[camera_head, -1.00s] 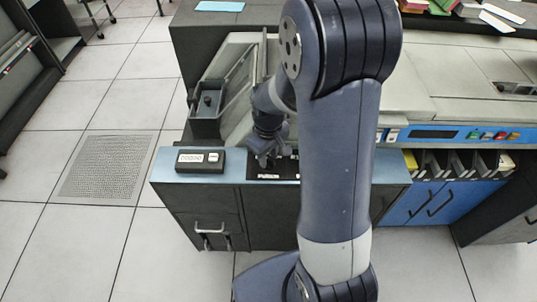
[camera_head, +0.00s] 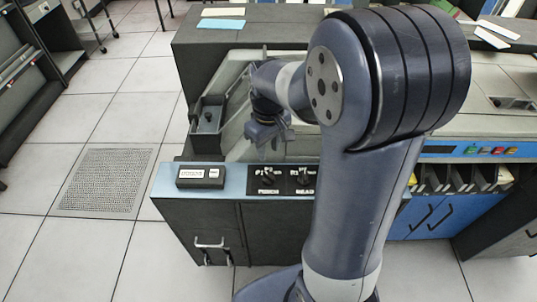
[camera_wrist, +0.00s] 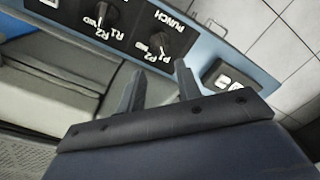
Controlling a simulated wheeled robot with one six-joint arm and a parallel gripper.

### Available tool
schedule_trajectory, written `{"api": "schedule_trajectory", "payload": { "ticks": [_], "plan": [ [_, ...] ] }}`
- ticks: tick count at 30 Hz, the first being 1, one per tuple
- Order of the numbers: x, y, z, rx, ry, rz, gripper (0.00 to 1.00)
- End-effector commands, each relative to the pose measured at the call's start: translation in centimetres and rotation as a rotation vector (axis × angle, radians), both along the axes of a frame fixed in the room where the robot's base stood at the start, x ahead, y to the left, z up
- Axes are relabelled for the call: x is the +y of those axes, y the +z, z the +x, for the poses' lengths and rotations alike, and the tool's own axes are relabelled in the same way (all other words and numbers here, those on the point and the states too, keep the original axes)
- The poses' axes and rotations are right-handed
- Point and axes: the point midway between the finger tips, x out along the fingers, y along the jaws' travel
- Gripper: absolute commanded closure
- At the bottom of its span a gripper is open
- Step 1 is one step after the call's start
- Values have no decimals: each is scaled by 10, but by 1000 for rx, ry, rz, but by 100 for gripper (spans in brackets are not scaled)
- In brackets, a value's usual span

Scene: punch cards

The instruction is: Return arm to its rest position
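My gripper (camera_head: 271,140) is above and behind the blue-grey control ledge (camera_head: 236,180) of the dark card machine in the head view. In the wrist view my gripper (camera_wrist: 160,66) shows its two fingers apart with nothing between them. The black PUNCH knob (camera_head: 268,179) and READ knob (camera_head: 302,179) are on the ledge, clear of the fingers. The PUNCH knob (camera_wrist: 157,45) also shows beyond the fingertips in the wrist view. My arm is bent and covers part of the machine's right side.
A small counter box (camera_head: 201,175) sits on the ledge's left end. An open hopper with a dark tray (camera_head: 207,118) stands left of my gripper. Blue cabinet doors (camera_head: 440,214) and coloured buttons (camera_head: 490,150) are at the right. The tiled floor at the left is clear.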

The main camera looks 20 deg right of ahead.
Motion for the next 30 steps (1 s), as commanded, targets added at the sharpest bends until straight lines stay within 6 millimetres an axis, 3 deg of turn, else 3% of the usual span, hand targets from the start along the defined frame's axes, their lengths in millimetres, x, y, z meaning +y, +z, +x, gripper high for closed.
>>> {"api": "schedule_trajectory", "payload": {
  "ticks": [14,30],
  "plan": [
    [0,-2,0,2,0,0,67],
    [0,-90,-1,4,0,0,67]
  ]
}}
